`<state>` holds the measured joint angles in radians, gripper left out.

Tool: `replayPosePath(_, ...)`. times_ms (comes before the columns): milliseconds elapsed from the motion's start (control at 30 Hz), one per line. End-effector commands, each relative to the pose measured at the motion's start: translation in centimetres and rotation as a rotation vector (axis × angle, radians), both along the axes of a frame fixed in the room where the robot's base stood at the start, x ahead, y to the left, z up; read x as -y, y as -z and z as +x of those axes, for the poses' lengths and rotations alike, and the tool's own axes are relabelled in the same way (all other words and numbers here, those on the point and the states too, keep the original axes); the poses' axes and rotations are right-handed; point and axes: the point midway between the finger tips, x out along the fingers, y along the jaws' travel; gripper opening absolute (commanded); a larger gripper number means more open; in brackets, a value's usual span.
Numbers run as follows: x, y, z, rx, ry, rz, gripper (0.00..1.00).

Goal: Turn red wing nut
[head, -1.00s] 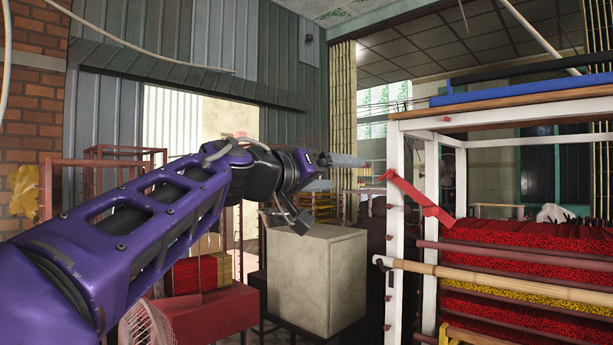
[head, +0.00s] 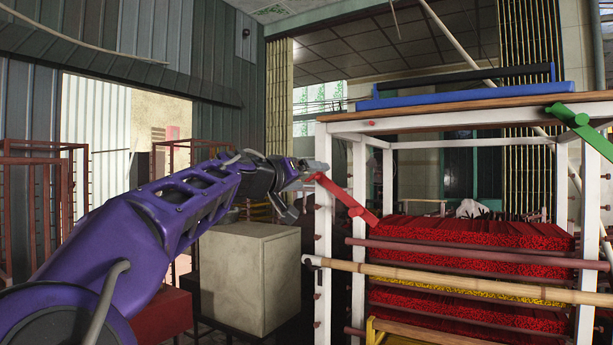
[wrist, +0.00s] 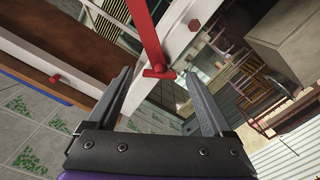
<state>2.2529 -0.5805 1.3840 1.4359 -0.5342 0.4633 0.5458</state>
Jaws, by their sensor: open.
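The red wing nut (head: 346,200) is a long red bar on the front left white post of the rack, slanting down to the right. My gripper (head: 322,166) is at its upper left end in the head view. In the wrist view my gripper (wrist: 163,78) has its two grey fingers apart. The T-shaped end of the red wing nut (wrist: 150,38) shows between the fingertips, with no clear contact. The gripper holds nothing. In the head view the fingertips are too small to show the exact gap.
The white rack (head: 323,240) carries red incense bundles (head: 480,247) and a bamboo pole (head: 440,280). A green wing nut (head: 583,130) is on its right side. A blue tray (head: 470,96) lies on top. A beige box (head: 250,278) stands below my arm.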

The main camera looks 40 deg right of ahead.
Motion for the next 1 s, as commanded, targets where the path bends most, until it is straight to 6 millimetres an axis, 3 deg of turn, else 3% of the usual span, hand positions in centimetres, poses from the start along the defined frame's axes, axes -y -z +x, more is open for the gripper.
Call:
replayPosePath(367, 0.36, -0.01, 0.11, 0.001, 0.000, 0.000, 0.83)
replayPosePath(800, 0.34, -0.01, 0.10, 0.001, 0.000, 0.000, 0.04)
replayPosePath(833, 0.34, -0.01, 0.10, 0.001, 0.000, 0.000, 0.00)
replayPosePath(1000, 0.34, -0.04, 0.09, -0.008, 0.001, -0.003, 0.00)
